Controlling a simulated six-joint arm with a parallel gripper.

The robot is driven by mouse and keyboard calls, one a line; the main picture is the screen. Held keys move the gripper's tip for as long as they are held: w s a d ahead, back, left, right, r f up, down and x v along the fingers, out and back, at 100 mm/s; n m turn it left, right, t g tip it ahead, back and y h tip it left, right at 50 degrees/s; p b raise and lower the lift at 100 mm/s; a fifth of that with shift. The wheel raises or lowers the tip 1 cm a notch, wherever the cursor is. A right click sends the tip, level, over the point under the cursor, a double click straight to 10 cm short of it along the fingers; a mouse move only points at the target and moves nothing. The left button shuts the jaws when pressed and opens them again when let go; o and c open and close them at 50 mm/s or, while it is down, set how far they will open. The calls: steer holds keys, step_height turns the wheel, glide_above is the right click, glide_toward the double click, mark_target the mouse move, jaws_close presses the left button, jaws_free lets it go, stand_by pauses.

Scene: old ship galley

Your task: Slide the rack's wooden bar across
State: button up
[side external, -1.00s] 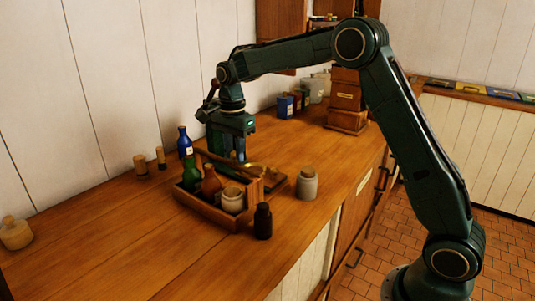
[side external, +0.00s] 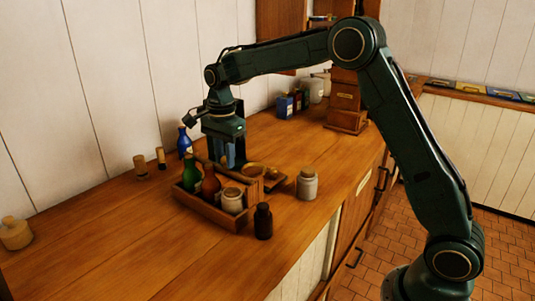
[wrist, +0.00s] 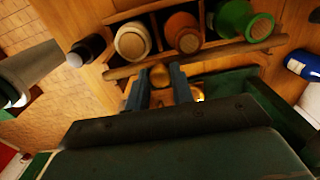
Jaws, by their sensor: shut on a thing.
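The wooden rack (side external: 212,216) stands on the counter and holds green and brown bottles and a pale jar. In the wrist view, the rack (wrist: 255,46) is at the top, with the wooden bar (wrist: 215,52) running along its near side. The bar's left end sticks out past the rack. My gripper (side external: 228,161) is low behind the rack. In the wrist view, the blue fingers of my gripper (wrist: 162,78) are on either side of a round wooden knob (wrist: 160,75) at the bar. They are shut on it. The fingertip contact is partly hidden.
A blue bottle (side external: 184,142) stands close to my gripper on its left. A grey jar (side external: 307,184) and a dark bottle (side external: 263,221) stand right of the rack. Two small corked pieces stand by the wall. The front left counter (side external: 110,235) is clear.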

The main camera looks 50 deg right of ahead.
steer(key=shift+a, duration=0.15)
steer(key=o, duration=0.9)
steer(key=shift+r, duration=0.1)
steer(key=shift+r, duration=3.4)
